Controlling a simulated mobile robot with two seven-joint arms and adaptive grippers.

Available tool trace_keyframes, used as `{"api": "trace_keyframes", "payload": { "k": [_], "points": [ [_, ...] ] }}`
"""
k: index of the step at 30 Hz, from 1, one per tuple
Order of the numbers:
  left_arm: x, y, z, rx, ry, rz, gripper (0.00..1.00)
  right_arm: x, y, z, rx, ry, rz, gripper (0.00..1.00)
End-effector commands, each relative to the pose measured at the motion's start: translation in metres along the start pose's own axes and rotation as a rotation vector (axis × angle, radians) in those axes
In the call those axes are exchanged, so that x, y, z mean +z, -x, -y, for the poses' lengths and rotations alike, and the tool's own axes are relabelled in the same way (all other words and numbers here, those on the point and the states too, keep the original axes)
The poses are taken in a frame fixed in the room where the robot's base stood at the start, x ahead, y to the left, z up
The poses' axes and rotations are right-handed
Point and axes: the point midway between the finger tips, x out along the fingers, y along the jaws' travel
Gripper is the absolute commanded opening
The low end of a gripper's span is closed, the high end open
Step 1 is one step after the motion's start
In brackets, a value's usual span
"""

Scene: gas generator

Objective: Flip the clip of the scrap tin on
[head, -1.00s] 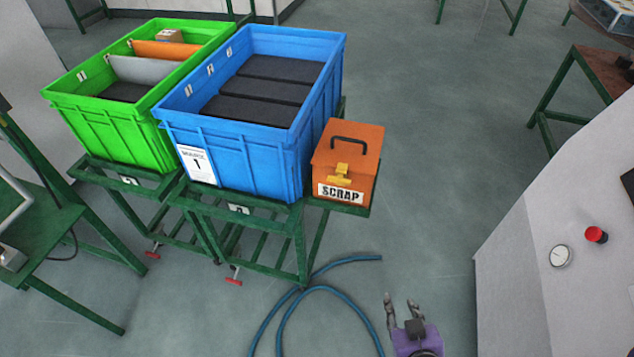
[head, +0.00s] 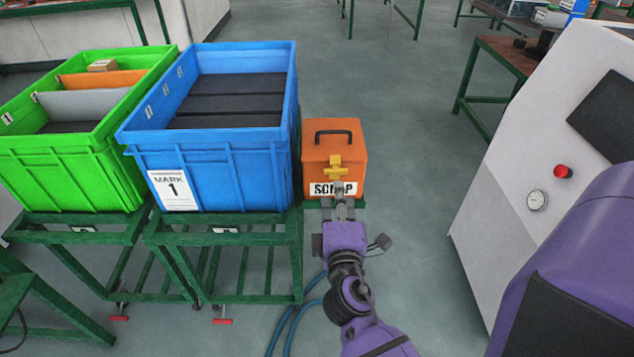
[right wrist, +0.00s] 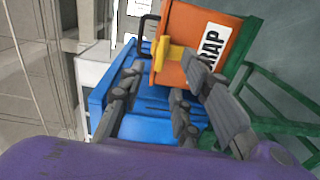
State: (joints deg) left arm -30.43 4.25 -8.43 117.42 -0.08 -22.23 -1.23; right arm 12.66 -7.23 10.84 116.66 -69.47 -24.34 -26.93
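The orange scrap tin (head: 316,157) has a black handle on its lid and a yellow clip (head: 335,166) on its front, above the SCRAP label. My right gripper (head: 340,190) reaches up to the tin's front, just below the clip, and covers part of the label. In the right wrist view the tin (right wrist: 208,30) appears tilted, with the yellow clip (right wrist: 172,54) near the fingertips. The fingers (right wrist: 168,72) are spread apart with nothing held. I cannot tell whether one touches the clip. My left gripper is not in view.
A blue crate (head: 215,147) stands close left of the tin, with a green crate (head: 70,165) beyond it. Green stands (head: 225,238) carry them. A grey-white machine (head: 492,195) with a red button is at the right. Floor between tin and machine is clear.

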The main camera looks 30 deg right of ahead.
Motion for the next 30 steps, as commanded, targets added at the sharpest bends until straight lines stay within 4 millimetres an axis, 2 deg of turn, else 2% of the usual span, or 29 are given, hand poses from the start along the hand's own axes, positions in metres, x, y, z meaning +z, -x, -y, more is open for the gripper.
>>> {"api": "trace_keyframes", "payload": {
  "k": [9, 15, 19, 26, 30],
  "points": [
    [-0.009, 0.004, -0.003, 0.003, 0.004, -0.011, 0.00, -0.001, -0.044, -0.002, 0.001, 0.007, -0.002, 0.31],
    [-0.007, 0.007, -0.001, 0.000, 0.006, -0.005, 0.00, -0.001, -0.069, 0.001, -0.002, 0.006, -0.002, 0.31],
    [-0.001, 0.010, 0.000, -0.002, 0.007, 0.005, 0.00, -0.001, -0.076, 0.001, -0.003, 0.005, -0.002, 0.31],
    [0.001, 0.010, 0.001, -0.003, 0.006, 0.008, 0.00, 0.000, -0.076, 0.002, -0.004, 0.004, -0.001, 0.31],
    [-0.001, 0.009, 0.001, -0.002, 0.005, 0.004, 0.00, 0.000, -0.076, 0.002, -0.004, 0.004, -0.002, 0.15]
  ]
}}
